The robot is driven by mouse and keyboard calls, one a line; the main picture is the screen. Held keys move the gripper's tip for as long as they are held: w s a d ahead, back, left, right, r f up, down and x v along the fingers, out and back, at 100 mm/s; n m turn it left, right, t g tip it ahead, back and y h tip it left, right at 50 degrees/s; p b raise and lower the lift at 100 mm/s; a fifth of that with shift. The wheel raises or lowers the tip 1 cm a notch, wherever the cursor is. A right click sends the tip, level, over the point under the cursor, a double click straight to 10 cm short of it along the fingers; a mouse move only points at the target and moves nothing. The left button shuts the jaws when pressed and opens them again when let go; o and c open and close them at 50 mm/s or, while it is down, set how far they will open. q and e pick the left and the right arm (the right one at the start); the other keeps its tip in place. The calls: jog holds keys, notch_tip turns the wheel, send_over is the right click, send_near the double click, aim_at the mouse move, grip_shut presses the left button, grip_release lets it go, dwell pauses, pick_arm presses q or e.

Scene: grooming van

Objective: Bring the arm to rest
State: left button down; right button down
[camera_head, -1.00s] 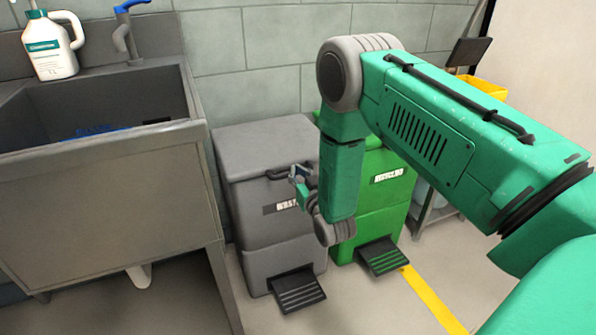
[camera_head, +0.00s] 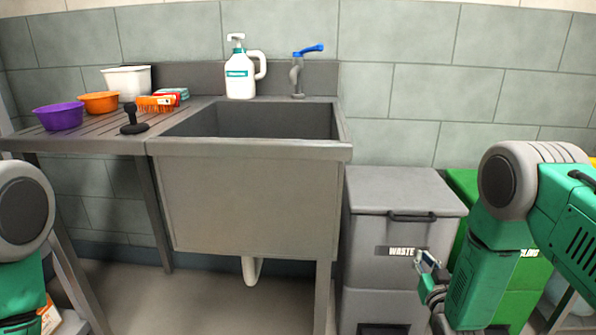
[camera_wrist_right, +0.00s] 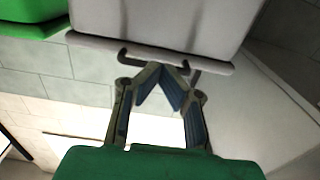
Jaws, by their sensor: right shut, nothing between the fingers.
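My right arm comes in from the right in the head view, bent at a grey elbow joint, with its forearm hanging down. My right gripper (camera_head: 430,266) is in front of the grey waste bin (camera_head: 405,200), near its label. In the right wrist view the gripper (camera_wrist_right: 163,68) has its fingertips together with nothing between them. The grey bin (camera_wrist_right: 165,22) shows beyond the fingertips there. Part of my left arm shows at the left edge of the head view, but its gripper is out of the picture.
A metal sink (camera_head: 250,190) stands left of the bins, with a white pump jug (camera_head: 240,75) and a blue-handled tap (camera_head: 299,75) behind it. A drainboard (camera_head: 90,143) holds bowls and boxes. A green recycling bin (camera_head: 520,290) stands partly behind my right arm.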

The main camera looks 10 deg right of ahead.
jog(key=s+a+f+n+g+y, duration=0.1)
jog(key=s+a+f+g, duration=0.35)
jog(key=s, duration=0.45)
jog(key=s+a+f+n+g+y, duration=0.1)
jog(key=s+a+f+g, duration=0.25)
jog(key=s+f, duration=0.35)
jog(key=s+a+f+g+y, duration=0.2)
jog(key=s+a+f+g, duration=0.15)
jog(key=s, duration=0.65)
jog(key=s+r+n+g+p, duration=0.15)
jog(key=s+g, duration=0.45)
jog(key=s, duration=0.8)
notch_tip(320, 180, up, 15)
jog(key=p, duration=1.5)
jog(key=shift+w+a+r, duration=0.2)
jog(key=shift+a, duration=0.05)
jog(key=shift+t, duration=0.25)
